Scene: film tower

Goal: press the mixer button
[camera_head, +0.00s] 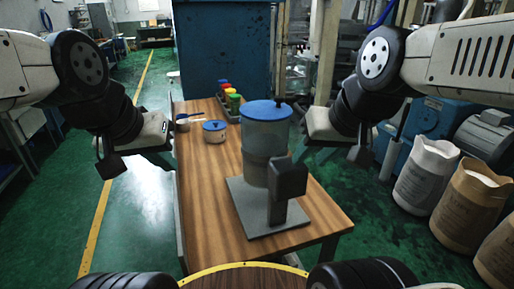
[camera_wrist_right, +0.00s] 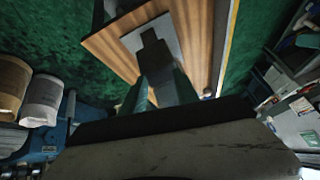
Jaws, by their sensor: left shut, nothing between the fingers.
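My left gripper (camera_head: 170,160) is shut and empty, left of the table. My right gripper (camera_head: 310,158) is to the right of the container, apart from it; its jaw opening is unclear. The plate (camera_wrist_right: 133,39) also shows in the right wrist view.
A blue-lidded pot (camera_head: 214,132) and a rack of colored-capped containers (camera_head: 229,97) stand farther back on the table (camera_head: 195,185). Several sacks (camera_head: 427,172) stand on the floor at right. The table's near left is clear.

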